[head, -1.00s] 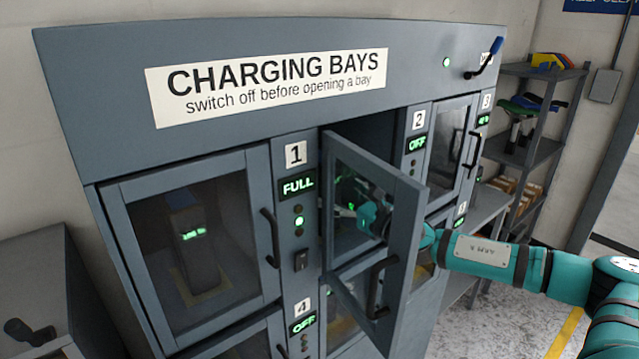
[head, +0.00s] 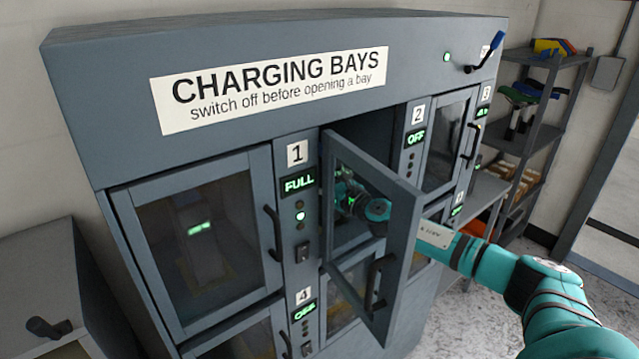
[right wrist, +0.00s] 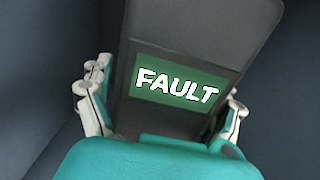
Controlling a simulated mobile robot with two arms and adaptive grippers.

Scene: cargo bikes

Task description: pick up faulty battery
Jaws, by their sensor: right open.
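The faulty battery (right wrist: 195,32) is a dark grey block with a green screen reading FAULT; in the right wrist view it stands inside a bay. My right gripper (right wrist: 165,108) is open, with one finger on each side of the battery; I cannot tell whether they touch it. In the head view my right arm reaches into bay 2 behind its open door (head: 408,205), and the gripper (head: 347,195) shows through the door's glass. The battery is not clearly visible there. My left gripper is out of view.
The charging cabinet (head: 120,60) fills the middle. Bay 1 (head: 205,240), marked FULL, is shut with a battery inside. Bay 2's door stands out beside my right forearm.

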